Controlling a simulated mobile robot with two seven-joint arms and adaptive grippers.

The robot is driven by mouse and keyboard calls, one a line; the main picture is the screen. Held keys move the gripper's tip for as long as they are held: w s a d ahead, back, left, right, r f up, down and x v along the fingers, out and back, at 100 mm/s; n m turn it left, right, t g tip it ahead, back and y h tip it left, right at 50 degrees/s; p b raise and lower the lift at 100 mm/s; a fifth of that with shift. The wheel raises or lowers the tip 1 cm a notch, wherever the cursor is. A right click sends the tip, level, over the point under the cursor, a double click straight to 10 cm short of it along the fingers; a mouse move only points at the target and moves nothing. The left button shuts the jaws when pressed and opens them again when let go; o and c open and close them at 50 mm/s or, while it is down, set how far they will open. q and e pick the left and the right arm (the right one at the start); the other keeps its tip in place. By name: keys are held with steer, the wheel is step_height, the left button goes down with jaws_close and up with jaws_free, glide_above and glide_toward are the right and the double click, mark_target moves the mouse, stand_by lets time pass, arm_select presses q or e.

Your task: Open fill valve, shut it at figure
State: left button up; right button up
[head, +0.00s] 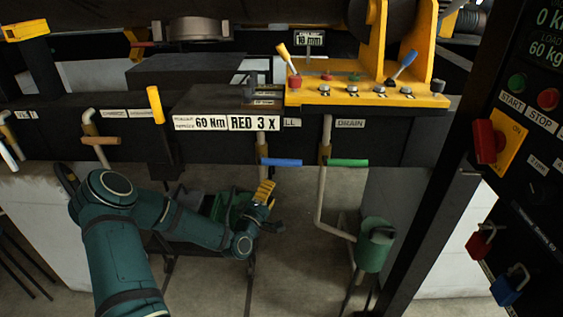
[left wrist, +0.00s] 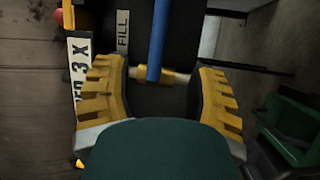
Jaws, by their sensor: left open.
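The fill valve's blue lever (head: 281,162) sticks out to the right from its pipe, under the half-hidden FILL label (head: 292,123). In the left wrist view the blue lever (left wrist: 158,40) runs up from a brass valve body (left wrist: 154,74), with the FILL label (left wrist: 122,31) beside it. My left gripper (head: 268,188) is just below the lever in the head view. In the left wrist view its yellow fingers (left wrist: 162,82) are spread wide, with the brass body and lever end between them in the picture. I see no contact. My right gripper is out of view.
The drain valve's green lever (head: 348,162) is close to the right, above a green funnel pot (head: 374,245). A yellow upright handle (head: 157,105) and an orange lever (head: 100,141) are to the left. A dark control panel (head: 530,130) with a display stands at right.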

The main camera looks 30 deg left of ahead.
mark_target(285, 165)
arm_select(q)
steer(key=x, duration=1.3)
steer(key=shift+w+r, duration=0.2)
steer(key=shift+w, duration=0.15)
jaws_close()
